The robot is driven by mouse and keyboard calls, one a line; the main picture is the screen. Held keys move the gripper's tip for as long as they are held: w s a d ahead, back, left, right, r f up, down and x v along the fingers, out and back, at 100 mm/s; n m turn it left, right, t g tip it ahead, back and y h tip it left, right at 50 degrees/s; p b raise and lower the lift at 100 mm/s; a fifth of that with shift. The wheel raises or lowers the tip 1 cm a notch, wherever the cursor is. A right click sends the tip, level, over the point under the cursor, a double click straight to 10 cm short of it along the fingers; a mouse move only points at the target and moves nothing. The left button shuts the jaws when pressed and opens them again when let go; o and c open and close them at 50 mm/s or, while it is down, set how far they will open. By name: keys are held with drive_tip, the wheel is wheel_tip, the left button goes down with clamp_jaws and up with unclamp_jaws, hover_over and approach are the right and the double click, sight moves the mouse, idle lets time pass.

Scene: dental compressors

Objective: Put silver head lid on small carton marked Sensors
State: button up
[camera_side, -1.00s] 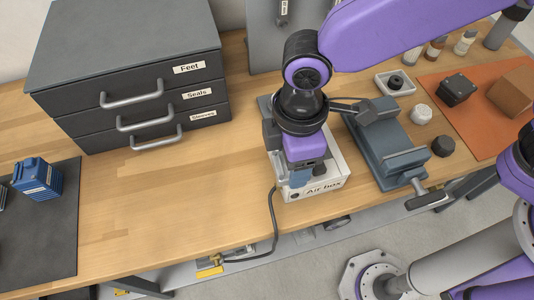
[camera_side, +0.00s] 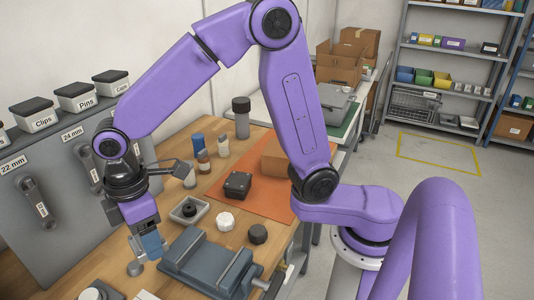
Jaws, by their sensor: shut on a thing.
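My gripper (camera_side: 150,246), with blue fingers, points down at the left of the side view, beside the grey vise. It is shut on a small silver-grey round piece (camera_side: 135,268) at its fingertips, which looks like the silver head lid; the fingers partly hide the grip. A plain brown carton (camera_side: 283,155) stands on the orange mat (camera_side: 228,181) at the back of the bench, partly behind my arm. No Sensors marking is readable on it. My gripper is well apart from this carton.
The grey vise (camera_side: 205,263) stands right of my gripper. A small tray (camera_side: 177,214), a white knob (camera_side: 225,221), a dark knob (camera_side: 258,234) and a black block (camera_side: 237,185) lie toward the mat. Bottles stand behind. A grey tool panel (camera_side: 60,215) rises at left.

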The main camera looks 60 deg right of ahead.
drive_tip(key=w+d+r+m, duration=0.1)
drive_tip(key=d+r+m, duration=0.15)
drive_tip(key=d, duration=1.15)
drive_tip(key=w+d+r+m, duration=0.1)
drive_tip(key=d+m, duration=0.3)
drive_tip(key=d, duration=1)
drive_tip(key=s+d+r+m, duration=0.2)
drive_tip(key=s+d+m, duration=0.5)
drive_tip(key=s+d, duration=0.95)
hover_over(280, 157)
drive_tip(key=s+d, duration=0.1)
drive_tip(key=d, duration=0.1)
wheel_tip(280, 157, down, 5)
drive_tip(key=f, duration=0.1)
drive_tip(key=w+d+f, duration=0.2)
drive_tip(key=f, duration=0.1)
drive_tip(key=shift+w+d, duration=0.15)
drive_tip(key=shift+d, duration=0.1)
drive_tip(key=shift+w+d+f, duration=0.35)
drive_tip(key=shift+f, duration=0.15)
drive_tip(key=shift+w+f, duration=0.1)
drive_tip(key=shift+f, duration=1.55)
drive_tip(key=shift+f, duration=0.1)
